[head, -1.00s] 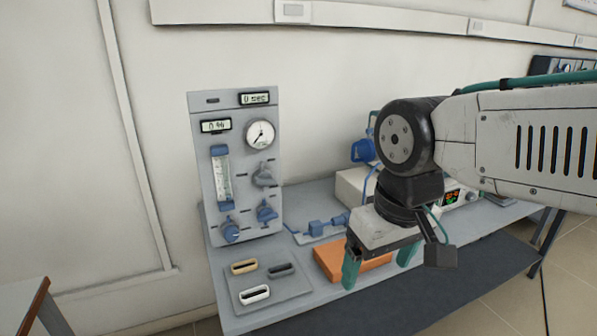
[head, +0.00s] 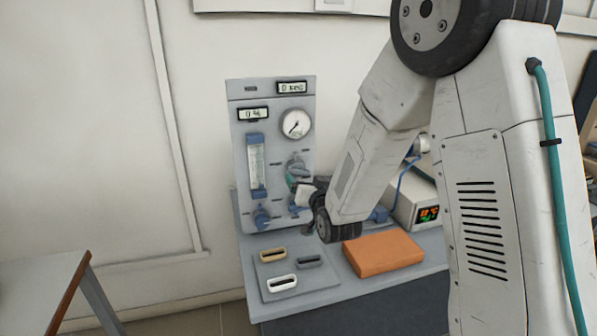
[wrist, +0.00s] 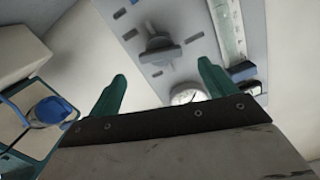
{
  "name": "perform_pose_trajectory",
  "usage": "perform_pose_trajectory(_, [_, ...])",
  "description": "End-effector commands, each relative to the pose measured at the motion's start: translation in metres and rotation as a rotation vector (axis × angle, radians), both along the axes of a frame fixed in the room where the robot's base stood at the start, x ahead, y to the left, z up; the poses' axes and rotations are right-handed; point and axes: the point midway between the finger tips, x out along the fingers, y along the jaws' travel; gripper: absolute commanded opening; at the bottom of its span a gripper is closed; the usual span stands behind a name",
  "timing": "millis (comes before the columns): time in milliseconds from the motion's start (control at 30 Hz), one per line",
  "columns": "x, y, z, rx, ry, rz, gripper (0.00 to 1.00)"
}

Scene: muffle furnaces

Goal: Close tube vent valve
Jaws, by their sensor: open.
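The grey panel (head: 272,98) stands upright at the back of the bench. Its grey lever knob (head: 297,163), below the gauge, is partly hidden by my gripper in the head view. In the wrist view that knob (wrist: 160,48) lies beyond and between my open fingers, apart from them. A blue lever (head: 296,208) sits lower right on the panel, partly covered by my wrist. A blue knob (head: 261,217) is left of it. I cannot tell which one is the tube vent valve. My gripper (head: 291,181), also in the wrist view (wrist: 162,75), is open and empty.
A gauge (head: 296,123) and a flow tube (head: 256,165) are on the panel. An orange block (head: 383,253) and a slotted plate (head: 272,295) lie on the bench. A white furnace box (head: 405,205) stands behind my arm. A blue round part (wrist: 52,109) shows at wrist-view left.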

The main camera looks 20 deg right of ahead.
Motion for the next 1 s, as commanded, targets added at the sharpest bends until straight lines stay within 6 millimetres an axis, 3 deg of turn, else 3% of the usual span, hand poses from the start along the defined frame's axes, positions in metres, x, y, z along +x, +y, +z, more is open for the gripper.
perform_pose_trajectory(233, [0.016, 0.001, -0.004, 0.009, -0.062, -0.003, 0.84])
perform_pose_trajectory(633, [0.073, 0.001, -0.004, 0.008, -0.059, -0.002, 0.84])
perform_pose_trajectory(1000, [0.081, 0.001, -0.003, 0.008, -0.058, -0.003, 0.84])
